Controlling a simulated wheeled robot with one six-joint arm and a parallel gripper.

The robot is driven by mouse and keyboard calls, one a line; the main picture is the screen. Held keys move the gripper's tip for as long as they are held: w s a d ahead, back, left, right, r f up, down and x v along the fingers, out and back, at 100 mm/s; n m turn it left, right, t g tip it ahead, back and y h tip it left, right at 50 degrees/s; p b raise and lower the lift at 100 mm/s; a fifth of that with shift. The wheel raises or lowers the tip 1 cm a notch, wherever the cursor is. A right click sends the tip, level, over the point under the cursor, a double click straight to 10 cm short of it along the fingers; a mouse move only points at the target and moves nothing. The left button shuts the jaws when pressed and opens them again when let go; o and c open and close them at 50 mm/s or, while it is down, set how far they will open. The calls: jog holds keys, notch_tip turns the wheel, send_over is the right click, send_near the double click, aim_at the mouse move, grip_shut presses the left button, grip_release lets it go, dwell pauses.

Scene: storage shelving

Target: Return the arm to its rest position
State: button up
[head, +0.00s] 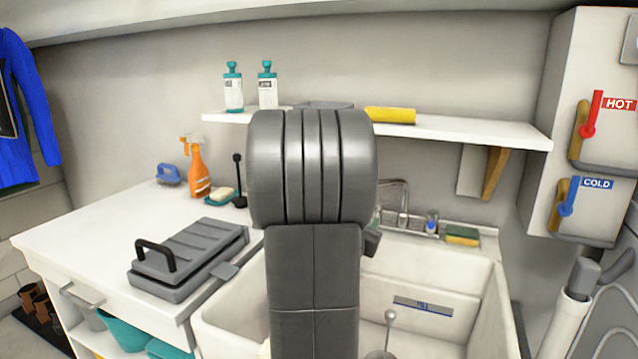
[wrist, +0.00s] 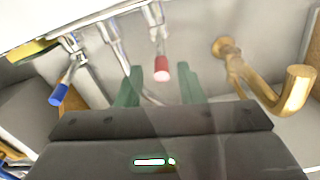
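In the wrist view, my gripper (wrist: 162,90) has two green fingers standing apart, with a clear gap between them. Nothing is clasped in that gap. A red-tipped metal fitting (wrist: 161,72) shows between the fingers, seemingly beyond them; I cannot tell how far. In the head view, my own grey arm fills the middle, in front of the sink (head: 465,285). My gripper is hidden behind the arm there.
A blue-tipped fitting (wrist: 62,92) and a brass pipe (wrist: 270,90) are near the gripper. A shelf (head: 470,130) with bottles and a yellow roll (head: 390,115) is behind the arm. A grey case (head: 190,262) lies on the left counter (head: 90,235).

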jog(key=x, duration=0.5)
jog(key=shift+b, duration=0.35)
jog(key=shift+r, duration=0.1)
jog(key=shift+a, duration=0.1)
jog(key=shift+s, duration=0.1)
jog(key=p+v, duration=0.3)
jog(key=v, duration=1.1)
jog(key=b+x, duration=0.2)
jog(key=x, duration=1.2)
jog(key=shift+w+r, duration=0.15)
jog(key=shift+w, duration=0.1)
jog(key=shift+w+a+m+g+h+p, duration=0.1)
jog(key=shift+a+m+g+h+p, duration=0.1)
jog(key=shift+m+g+h+p, duration=0.25)
jog(key=shift+w+a+m+g+h+p, duration=0.15)
jog(key=shift+a+m+h+p, duration=0.15)
jog(key=shift+h+p, duration=0.35)
